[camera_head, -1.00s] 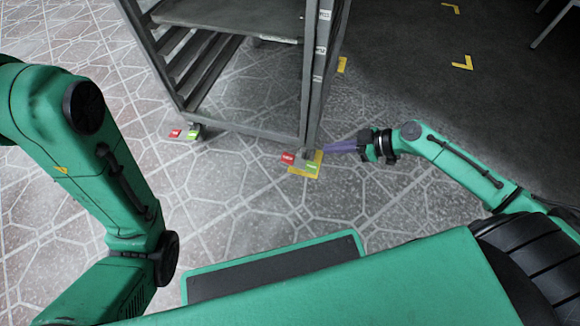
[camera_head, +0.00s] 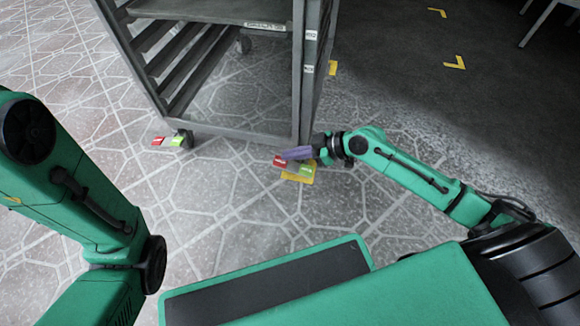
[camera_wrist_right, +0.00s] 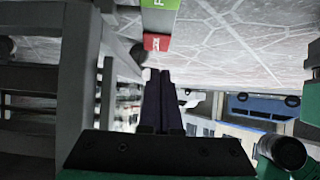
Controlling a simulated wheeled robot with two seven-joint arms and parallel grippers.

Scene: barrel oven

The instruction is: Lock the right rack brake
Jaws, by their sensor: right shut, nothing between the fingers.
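The grey metal rack (camera_head: 222,130) stands on the tiled floor. Its right brake has a red pedal (camera_head: 280,161) and a green pedal (camera_head: 304,171) at the near right corner. The red and green pedals also show upside down at the top of the right wrist view (camera_wrist_right: 157,42). My right gripper (camera_head: 286,155) is shut and empty, its purple fingers over or close beside the red pedal, partly covering the brake. In the wrist view the fingertips (camera_wrist_right: 160,74) end just short of the red pedal; I cannot tell whether they touch. My left gripper is out of view.
The rack's left brake has its own red and green pedals (camera_head: 167,141). A yellow floor mark (camera_head: 299,178) lies under the right brake. The rack's post stands close beside my right gripper. The floor in front of the rack is clear.

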